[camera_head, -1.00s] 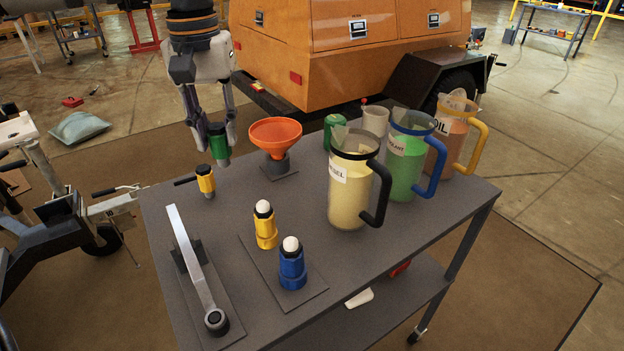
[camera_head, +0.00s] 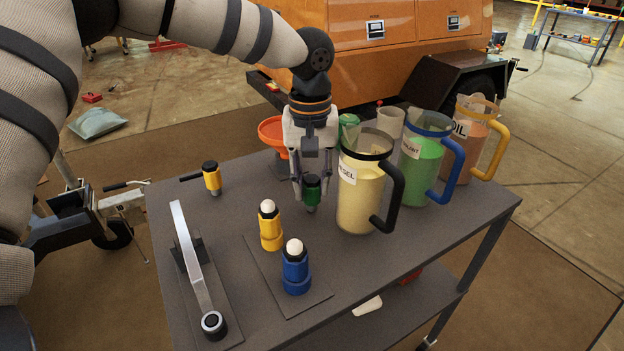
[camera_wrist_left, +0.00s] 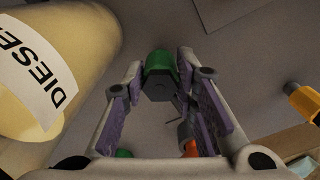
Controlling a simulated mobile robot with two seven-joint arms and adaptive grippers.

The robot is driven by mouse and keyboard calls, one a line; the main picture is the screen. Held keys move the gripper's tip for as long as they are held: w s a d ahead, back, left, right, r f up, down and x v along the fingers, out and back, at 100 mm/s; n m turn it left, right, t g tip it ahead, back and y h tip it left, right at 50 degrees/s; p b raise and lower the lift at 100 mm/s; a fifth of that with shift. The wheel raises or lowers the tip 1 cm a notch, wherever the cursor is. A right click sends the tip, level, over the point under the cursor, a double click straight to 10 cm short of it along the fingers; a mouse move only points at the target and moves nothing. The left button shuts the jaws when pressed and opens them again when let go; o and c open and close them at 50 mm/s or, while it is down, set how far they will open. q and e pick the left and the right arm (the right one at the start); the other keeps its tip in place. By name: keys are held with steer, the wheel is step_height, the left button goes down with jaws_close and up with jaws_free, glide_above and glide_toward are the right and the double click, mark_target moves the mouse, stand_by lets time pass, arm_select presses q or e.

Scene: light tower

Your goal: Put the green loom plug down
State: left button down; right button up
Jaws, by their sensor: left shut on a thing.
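The green loom plug (camera_head: 312,188) has a black top and a green body. My left gripper (camera_head: 312,180) is shut on it from above, over the middle of the grey table (camera_head: 225,235), between the orange funnel and the diesel jug. Whether the plug touches the table top is hard to tell. In the left wrist view the green plug (camera_wrist_left: 159,62) shows between the fingertips (camera_wrist_left: 160,90). My right gripper is not in view.
The diesel jug (camera_head: 362,190) stands close right of the gripper. Yellow (camera_head: 270,228) and blue (camera_head: 295,268) plugs stand in front on a plate. A yellow-black plug (camera_head: 211,178) and a lever (camera_head: 190,255) are left. The orange funnel (camera_head: 272,131) is behind.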

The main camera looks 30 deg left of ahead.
arm_select(q)
steer(key=shift+r, duration=0.1)
steer(key=c, duration=1.3)
jaws_free()
steer(key=shift+f, duration=0.2)
